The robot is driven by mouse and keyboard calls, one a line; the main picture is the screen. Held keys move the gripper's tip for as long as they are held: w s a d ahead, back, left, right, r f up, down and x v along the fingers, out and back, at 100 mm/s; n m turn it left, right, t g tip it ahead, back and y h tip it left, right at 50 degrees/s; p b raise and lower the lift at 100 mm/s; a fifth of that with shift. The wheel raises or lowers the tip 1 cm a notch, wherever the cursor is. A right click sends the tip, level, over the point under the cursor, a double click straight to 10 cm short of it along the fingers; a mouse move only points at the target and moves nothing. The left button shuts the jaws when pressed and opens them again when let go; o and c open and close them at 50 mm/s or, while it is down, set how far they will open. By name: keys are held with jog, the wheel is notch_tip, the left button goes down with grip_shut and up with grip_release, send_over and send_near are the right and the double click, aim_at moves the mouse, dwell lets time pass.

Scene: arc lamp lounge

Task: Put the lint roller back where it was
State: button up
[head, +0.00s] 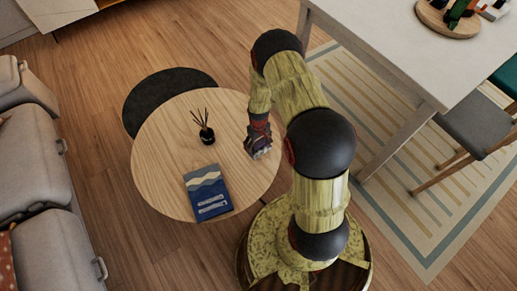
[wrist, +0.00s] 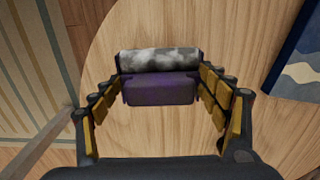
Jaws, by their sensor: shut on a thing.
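The lint roller (wrist: 160,62) shows in the wrist view as a mottled grey-white roll with a dark purple part in front of it. My gripper (wrist: 160,82) has its yellow-padded fingers on both sides of the purple part and is shut on it. In the head view my gripper (head: 258,147) is over the right part of the round wooden table (head: 160,150). The lint roller is mostly hidden there by the gripper. I cannot tell whether it touches the tabletop.
A dark reed diffuser (head: 207,134) and a blue book (head: 207,194) stand and lie left of my gripper. A black round table (head: 150,90) is behind. A grey sofa (head: 35,170) is at left, a white table (head: 400,45) at right. The round table's front left is clear.

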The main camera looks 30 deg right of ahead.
aim_at(258, 148)
jog(key=shift+w+f+b, duration=0.1)
jog(key=shift+f+b, duration=0.7)
jog(key=shift+f, duration=0.85)
jog(key=shift+f, duration=0.15)
jog(key=o, duration=1.3)
